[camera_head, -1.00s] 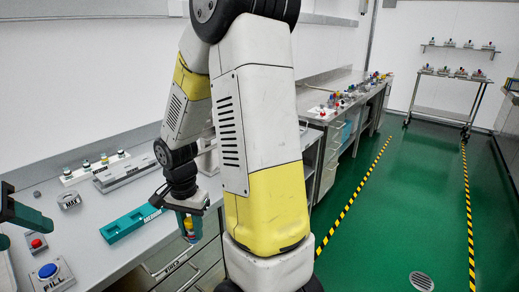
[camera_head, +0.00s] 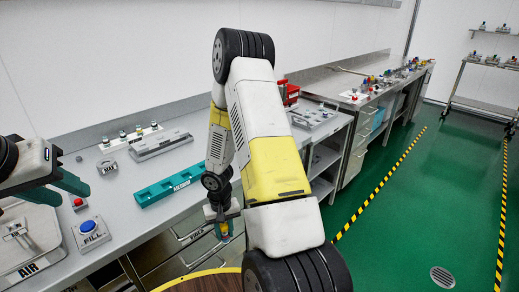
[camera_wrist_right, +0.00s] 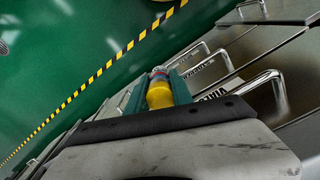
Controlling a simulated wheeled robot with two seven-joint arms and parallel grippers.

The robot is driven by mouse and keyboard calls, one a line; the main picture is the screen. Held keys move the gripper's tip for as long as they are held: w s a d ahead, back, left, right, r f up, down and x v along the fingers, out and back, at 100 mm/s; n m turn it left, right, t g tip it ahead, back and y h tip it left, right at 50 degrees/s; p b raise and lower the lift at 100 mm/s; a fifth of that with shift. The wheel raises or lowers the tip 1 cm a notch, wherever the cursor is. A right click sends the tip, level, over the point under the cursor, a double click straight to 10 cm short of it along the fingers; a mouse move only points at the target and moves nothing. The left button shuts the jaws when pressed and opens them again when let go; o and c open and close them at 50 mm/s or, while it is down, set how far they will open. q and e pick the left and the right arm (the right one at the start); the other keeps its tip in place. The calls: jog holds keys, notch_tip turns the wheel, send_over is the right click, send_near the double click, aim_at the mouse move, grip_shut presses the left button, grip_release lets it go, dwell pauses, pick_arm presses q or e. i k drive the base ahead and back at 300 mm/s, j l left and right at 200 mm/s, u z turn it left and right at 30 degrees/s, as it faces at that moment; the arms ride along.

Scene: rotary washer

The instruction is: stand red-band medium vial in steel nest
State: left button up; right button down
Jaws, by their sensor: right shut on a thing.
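The red-band medium vial (camera_wrist_right: 160,92) shows in the right wrist view as a yellow body with a red band and a bluish top end. My right gripper (camera_wrist_right: 158,95) is shut on it, one teal finger at each side. In the head view my right gripper (camera_head: 224,222) hangs past the bench's front edge, with the vial (camera_head: 225,236) small and partly hidden below it. My left gripper (camera_head: 62,182) is at the left edge of the head view, with its teal fingers apart and empty. I cannot tell which grey piece is the steel nest.
A teal rack (camera_head: 160,190) lies along the bench's front edge. A blue FILL button (camera_head: 88,227) is at left. A yellow-rimmed round surface (camera_head: 200,283) shows below.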

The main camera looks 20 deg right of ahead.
aim_at(310, 128)
jog(key=i+l, duration=0.1)
jog(key=l, duration=0.4)
jog(key=i+l, duration=0.1)
jog(key=l, duration=0.35)
jog(key=i+l, duration=0.15)
jog(key=l, duration=0.35)
